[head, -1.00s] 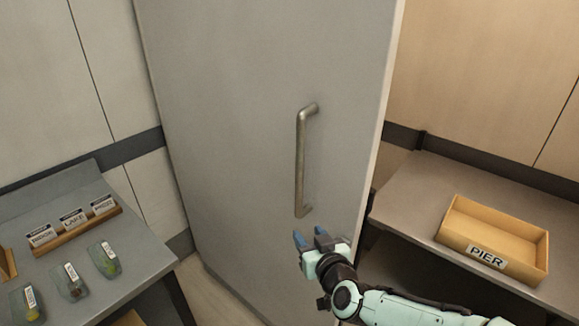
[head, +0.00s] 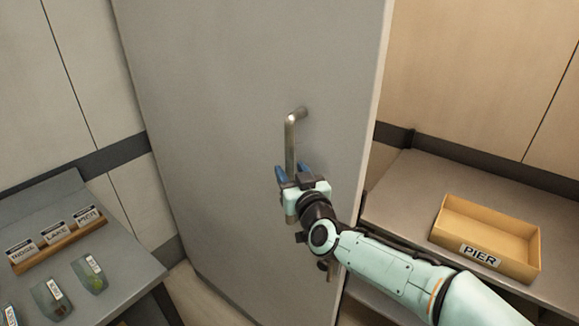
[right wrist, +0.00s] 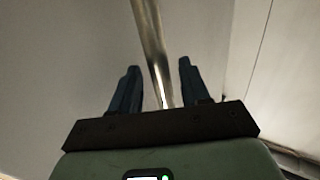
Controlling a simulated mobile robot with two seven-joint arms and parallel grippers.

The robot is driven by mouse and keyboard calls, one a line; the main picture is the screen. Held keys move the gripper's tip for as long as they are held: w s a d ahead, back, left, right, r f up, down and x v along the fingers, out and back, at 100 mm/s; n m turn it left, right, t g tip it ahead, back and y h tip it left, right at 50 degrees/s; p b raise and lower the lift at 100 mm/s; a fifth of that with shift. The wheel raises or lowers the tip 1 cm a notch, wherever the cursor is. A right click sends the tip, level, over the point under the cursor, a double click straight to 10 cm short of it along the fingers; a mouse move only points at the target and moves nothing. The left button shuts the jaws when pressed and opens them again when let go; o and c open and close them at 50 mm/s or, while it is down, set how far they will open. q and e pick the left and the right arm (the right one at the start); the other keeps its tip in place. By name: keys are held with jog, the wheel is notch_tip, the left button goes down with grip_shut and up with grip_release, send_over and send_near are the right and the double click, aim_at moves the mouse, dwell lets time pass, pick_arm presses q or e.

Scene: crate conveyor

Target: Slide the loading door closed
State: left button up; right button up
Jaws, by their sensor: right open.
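The loading door (head: 230,110) is a large grey panel in the middle of the head view, with its right edge in front of the wooden wall. A vertical metal bar handle (head: 291,143) is fixed near that right edge. My right gripper (head: 293,172) is at the lower part of the handle. In the right wrist view the handle (right wrist: 152,45) runs between the two blue fingers of the open gripper (right wrist: 158,82), with a gap visible on each side. The gripper's body hides the handle's lower end in the head view. My left gripper is not in view.
A shelf at right holds a yellow tray (head: 448,242) labelled PIER. A grey table (head: 120,262) at left carries a wooden rack (head: 62,245) with labelled cards and several small tagged packets. A strip of floor shows between the table and the door.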

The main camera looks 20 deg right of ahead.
jog(key=shift+w, duration=0.9)
grip_shut()
